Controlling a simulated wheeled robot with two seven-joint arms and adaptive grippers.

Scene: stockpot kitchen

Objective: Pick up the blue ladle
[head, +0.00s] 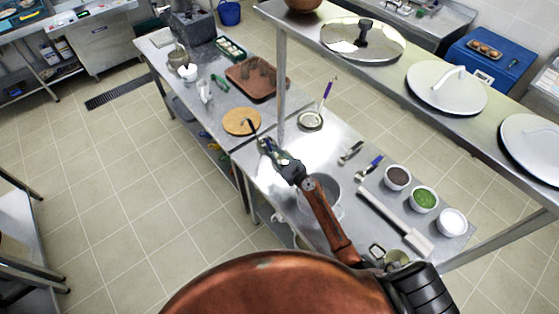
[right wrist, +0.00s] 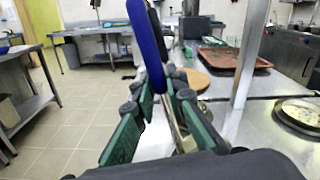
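My right gripper (head: 275,153) is above the steel table, near its left edge. In the right wrist view its green fingers (right wrist: 163,92) close in from both sides on the blue handle of the blue ladle (right wrist: 150,45). The handle sticks up past the fingertips. A metal part shows below, between the fingers. In the head view only a little blue and a dark end of the handle show by the fingers; the ladle's bowl cannot be made out. My left gripper is in neither view.
A steel pot (head: 332,208) stands under my right arm. A round wooden board (head: 241,121) and brown tray (head: 252,82) lie farther back. A purple-handled tool (head: 328,90) stands by a round dish (head: 310,121). Several small bowls sit right, under a shelf (head: 400,66) with lids.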

